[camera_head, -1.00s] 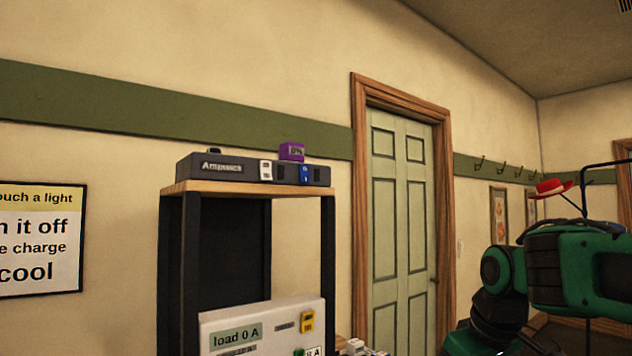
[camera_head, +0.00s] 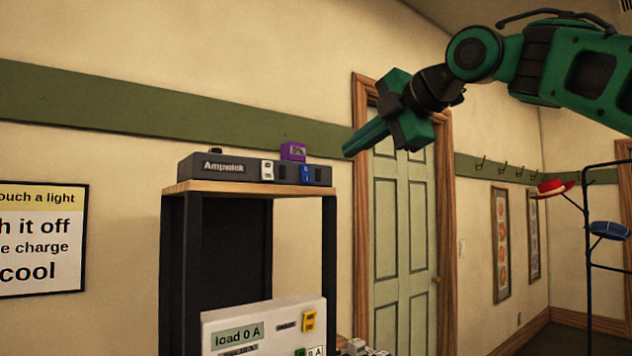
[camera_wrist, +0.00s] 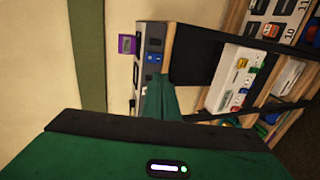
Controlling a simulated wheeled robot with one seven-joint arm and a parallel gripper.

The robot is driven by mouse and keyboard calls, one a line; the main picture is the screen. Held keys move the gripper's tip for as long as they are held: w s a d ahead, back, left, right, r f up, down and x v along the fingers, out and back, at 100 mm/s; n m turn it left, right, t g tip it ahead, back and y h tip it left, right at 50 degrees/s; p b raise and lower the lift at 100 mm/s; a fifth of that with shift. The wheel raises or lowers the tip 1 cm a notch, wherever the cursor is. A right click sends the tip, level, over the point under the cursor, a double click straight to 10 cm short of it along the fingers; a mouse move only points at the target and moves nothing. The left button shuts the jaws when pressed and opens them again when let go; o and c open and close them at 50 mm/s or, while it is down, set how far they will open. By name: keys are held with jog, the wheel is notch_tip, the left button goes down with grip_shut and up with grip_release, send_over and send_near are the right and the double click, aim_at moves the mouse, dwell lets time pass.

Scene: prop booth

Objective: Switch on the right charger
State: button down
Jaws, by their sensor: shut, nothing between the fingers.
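A dark grey charger unit (camera_head: 220,169) with lettering on its front lies on top of the shelf. Its front carries a white switch (camera_head: 267,170) and, further right, a blue switch (camera_head: 306,174). A small purple block with a display (camera_head: 293,151) sits on top near the right end. In the wrist view the blue switch (camera_wrist: 153,58) and purple block (camera_wrist: 127,44) also show. My green gripper (camera_head: 350,150) is shut and empty, in the air to the right of the unit and a little above it. I cannot tell which switch position is on.
The wooden shelf top (camera_head: 180,188) stands on dark posts. Below it is a white panel (camera_head: 265,318) reading "load 0 A" with a yellow switch (camera_head: 309,321). A green door (camera_head: 400,240) is behind. A stand with a red hat (camera_head: 552,188) is at right.

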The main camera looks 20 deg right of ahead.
aim_at(307, 174)
jog(key=x, duration=1.4)
jog(key=shift+f, duration=0.1)
jog(key=shift+r, duration=0.85)
jog(key=shift+s, duration=0.1)
jog(key=shift+s+d+r, duration=0.1)
jog(key=shift+s, duration=0.05)
jog(key=v, duration=1.3)
jog(key=shift+s, duration=0.2)
jog(key=shift+d, duration=0.1)
